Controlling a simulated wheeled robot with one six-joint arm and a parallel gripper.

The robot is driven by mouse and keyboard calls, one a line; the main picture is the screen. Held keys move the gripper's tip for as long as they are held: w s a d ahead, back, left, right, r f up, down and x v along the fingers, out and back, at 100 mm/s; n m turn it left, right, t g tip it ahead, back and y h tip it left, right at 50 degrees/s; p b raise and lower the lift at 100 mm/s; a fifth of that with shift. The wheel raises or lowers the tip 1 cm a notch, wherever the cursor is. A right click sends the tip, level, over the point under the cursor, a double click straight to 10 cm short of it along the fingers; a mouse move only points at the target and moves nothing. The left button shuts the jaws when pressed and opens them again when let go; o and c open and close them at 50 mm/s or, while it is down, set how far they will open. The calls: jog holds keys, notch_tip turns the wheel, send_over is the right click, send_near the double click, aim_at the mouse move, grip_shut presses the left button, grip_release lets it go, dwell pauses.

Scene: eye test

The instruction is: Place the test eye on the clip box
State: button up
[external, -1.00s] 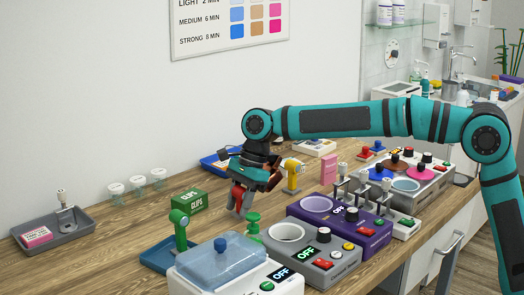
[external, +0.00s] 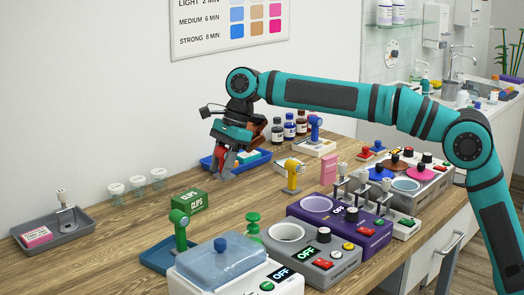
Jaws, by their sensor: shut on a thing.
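My gripper (external: 226,170) points down above the table, at the front edge of a blue tray. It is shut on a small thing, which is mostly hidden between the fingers. I cannot make out whether this is the test eye, and I see no test eye clearly elsewhere. The clip box (external: 190,201), a green box marked CLIPS, stands on the wooden table to the lower left of my gripper. Its top looks bare, and my gripper is apart from it.
Around the clip box are a green stand (external: 180,229), a green pawn-shaped piece (external: 253,226) and small glass cups (external: 137,184). The blue tray (external: 207,162) lies behind. Heater units (external: 289,236) and a yellow stand (external: 292,175) are to the right. Bare wood lies left of the box.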

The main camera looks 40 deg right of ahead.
jog(key=w+a+r+m+t, duration=0.1)
jog(key=w+a+r+m, duration=0.25)
jog(key=w, duration=0.65)
send_near(181, 197)
jog(key=shift+n, duration=0.35)
jog(key=x, duration=0.5)
jog(key=shift+w+a+f, duration=0.15)
jog(key=shift+f, duration=0.1)
jog(key=o, duration=1.1)
jog(key=shift+f, duration=0.1)
jog(key=shift+c, duration=0.2)
jog(key=v, duration=1.2)
